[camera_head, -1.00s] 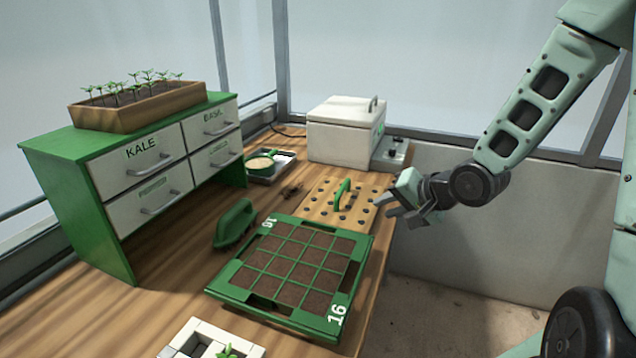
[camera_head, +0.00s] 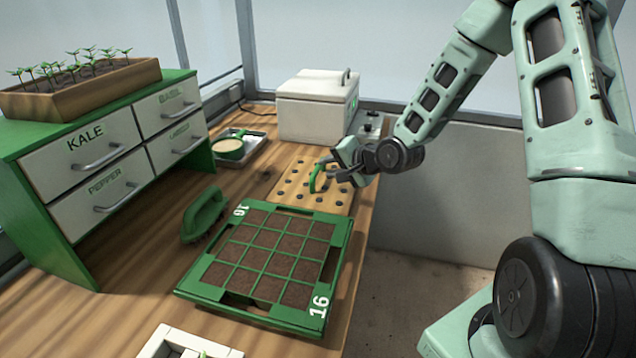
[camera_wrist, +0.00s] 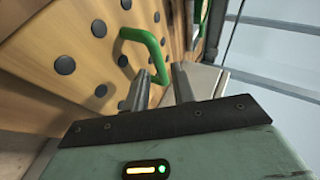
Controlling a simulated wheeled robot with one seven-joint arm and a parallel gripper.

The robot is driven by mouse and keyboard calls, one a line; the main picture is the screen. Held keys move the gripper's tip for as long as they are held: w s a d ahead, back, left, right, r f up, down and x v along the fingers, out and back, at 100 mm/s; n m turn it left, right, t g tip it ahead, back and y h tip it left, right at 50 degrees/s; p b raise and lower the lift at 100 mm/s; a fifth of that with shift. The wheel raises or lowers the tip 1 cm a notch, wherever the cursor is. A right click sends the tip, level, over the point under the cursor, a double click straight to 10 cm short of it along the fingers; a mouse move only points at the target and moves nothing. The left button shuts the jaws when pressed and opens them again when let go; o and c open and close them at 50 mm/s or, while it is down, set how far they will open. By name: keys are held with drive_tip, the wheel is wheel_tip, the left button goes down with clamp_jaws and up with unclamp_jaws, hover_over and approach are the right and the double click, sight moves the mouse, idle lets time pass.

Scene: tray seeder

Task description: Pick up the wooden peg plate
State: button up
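The wooden peg plate (camera_head: 300,190) lies on the bench behind the seed tray, with rows of dark pegs and a green arched handle (camera_head: 318,179) standing up from it. In the wrist view the plate (camera_wrist: 40,50) fills the left side, and its green handle (camera_wrist: 150,42) is just ahead of the fingertips. My gripper (camera_head: 330,171) is at the handle from the right. In the wrist view my gripper (camera_wrist: 160,80) has its two fingers apart with a gap between them. The handle's near end is close to the left finger; I cannot tell whether they touch.
A green tray marked 16 (camera_head: 190,285) with soil cells lies in front of the plate. A green-handled brush (camera_head: 205,212) is to its left. A green drawer cabinet (camera_head: 60,250), a white box (camera_head: 310,120) and a scoop tray (camera_head: 255,148) stand around the bench.

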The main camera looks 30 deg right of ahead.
sight(319, 169)
drive_tip(key=shift+p+x, duration=0.45)
drive_tip(key=shift+x, duration=2.5)
drive_tip(key=shift+d, duration=0.15)
clamp_jaws()
